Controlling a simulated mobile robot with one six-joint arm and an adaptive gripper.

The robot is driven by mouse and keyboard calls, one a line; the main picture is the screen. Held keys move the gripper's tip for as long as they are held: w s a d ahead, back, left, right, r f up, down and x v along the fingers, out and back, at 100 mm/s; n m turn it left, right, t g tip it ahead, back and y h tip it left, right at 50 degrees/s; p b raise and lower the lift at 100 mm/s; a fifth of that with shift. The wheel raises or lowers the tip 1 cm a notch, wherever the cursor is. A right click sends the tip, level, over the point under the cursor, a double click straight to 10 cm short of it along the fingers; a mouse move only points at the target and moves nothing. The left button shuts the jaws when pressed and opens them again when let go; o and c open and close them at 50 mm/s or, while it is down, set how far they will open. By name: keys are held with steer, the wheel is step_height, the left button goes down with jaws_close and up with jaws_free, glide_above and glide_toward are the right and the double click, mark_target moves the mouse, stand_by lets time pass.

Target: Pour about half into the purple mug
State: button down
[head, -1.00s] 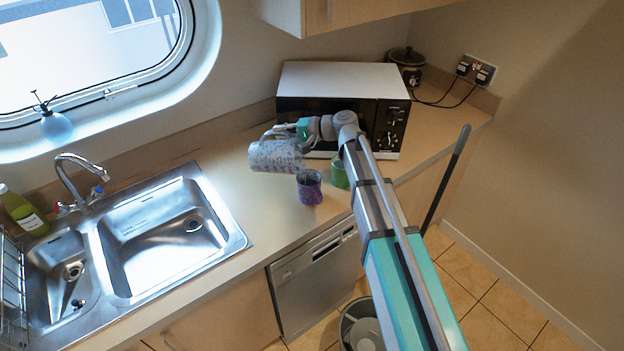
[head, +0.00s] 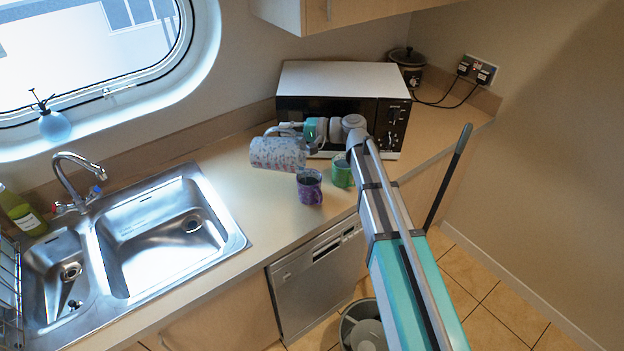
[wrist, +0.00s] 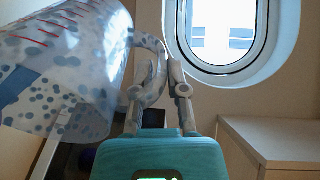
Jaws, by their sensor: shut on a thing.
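A patterned, translucent jug (head: 277,154) lies tilted almost on its side in the air above the counter. Its right end is near and above the purple mug (head: 309,190). My gripper (head: 297,127) is shut on the jug's handle. In the wrist view, the jug (wrist: 62,65) fills the left side, with red marks and blue-grey dots, and my gripper's fingers (wrist: 160,72) close on the handle. The purple mug stands upright on the counter. I cannot make out a stream or the liquid levels in the jug and mug.
A green mug (head: 342,173) stands just right of the purple mug, close to my arm. A microwave (head: 345,85) stands behind. The sink (head: 165,235) is to the left. The counter (head: 255,205) between sink and mugs is clear.

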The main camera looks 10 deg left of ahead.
mark_target(269, 140)
steer(key=shift+d+r, duration=0.1)
steer(key=shift+d, duration=0.05)
steer(key=shift+a+r, duration=0.1)
steer(key=shift+a, duration=0.1)
steer(key=a+h+p, duration=0.1)
steer(key=a, duration=0.1)
steer(key=a+f+h+p, duration=0.1)
steer(key=a, duration=0.1)
steer(key=a+f+h+p, duration=0.1)
steer(key=shift+a, duration=0.4)
steer(key=shift+d+f, duration=0.1)
steer(key=shift+f, duration=0.1)
steer(key=shift+a, duration=0.2)
